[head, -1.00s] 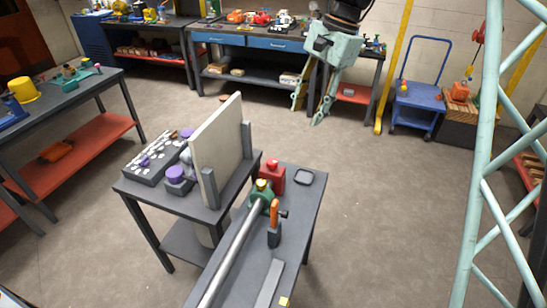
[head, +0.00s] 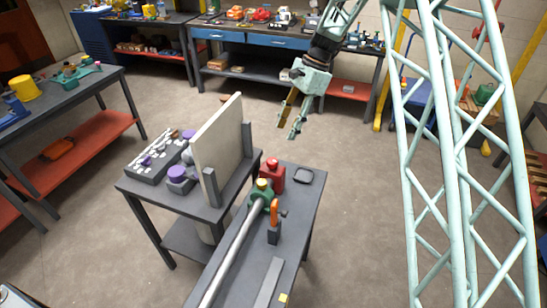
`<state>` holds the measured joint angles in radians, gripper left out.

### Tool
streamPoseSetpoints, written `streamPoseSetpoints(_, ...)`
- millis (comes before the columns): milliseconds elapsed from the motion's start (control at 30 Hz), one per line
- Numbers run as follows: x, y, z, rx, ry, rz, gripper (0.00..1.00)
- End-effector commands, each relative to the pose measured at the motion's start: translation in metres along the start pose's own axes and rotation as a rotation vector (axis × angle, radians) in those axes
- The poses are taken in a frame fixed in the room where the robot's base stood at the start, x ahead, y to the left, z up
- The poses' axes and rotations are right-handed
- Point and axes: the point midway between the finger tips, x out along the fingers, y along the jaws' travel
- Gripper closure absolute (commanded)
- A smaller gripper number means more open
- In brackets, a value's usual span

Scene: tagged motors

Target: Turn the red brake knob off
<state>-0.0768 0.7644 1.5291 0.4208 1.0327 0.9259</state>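A red block with a red round knob (head: 272,163) on top stands at the far end of the narrow grey bench (head: 310,225). It is upright and unobstructed; its exact knob setting is too small to tell. My gripper (head: 287,131) hangs in the air above and behind the bench's far end, a little above the red knob in the picture. Its two fingers point down and are spread apart, with nothing between them. It touches nothing.
A long grey shaft (head: 232,254) with a green and yellow fitting (head: 262,190) lies along the bench. An orange-handled piece (head: 274,212) stands beside it. A tall pale panel (head: 217,148) rises on the table to the left.

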Motion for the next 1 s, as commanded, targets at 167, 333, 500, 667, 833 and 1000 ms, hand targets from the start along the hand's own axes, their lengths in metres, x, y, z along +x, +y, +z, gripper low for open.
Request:
streamPoseSetpoints(167, 0.008, -0.006, -0.003, 0.017, -0.007, 0.003, 0.6)
streamPoseSetpoints(333, 0.01, -0.006, -0.003, 0.019, -0.008, 0.004, 0.6)
streamPoseSetpoints(500, 0.009, -0.006, -0.003, 0.019, -0.008, 0.004, 0.6)
streamPoseSetpoints(667, 0.011, -0.006, -0.003, 0.019, -0.008, 0.004, 0.6)
streamPoseSetpoints(833, 0.018, -0.006, -0.003, 0.019, -0.008, 0.005, 0.6)
streamPoseSetpoints(1000, 0.032, -0.005, -0.003, 0.019, -0.008, 0.005, 0.6)
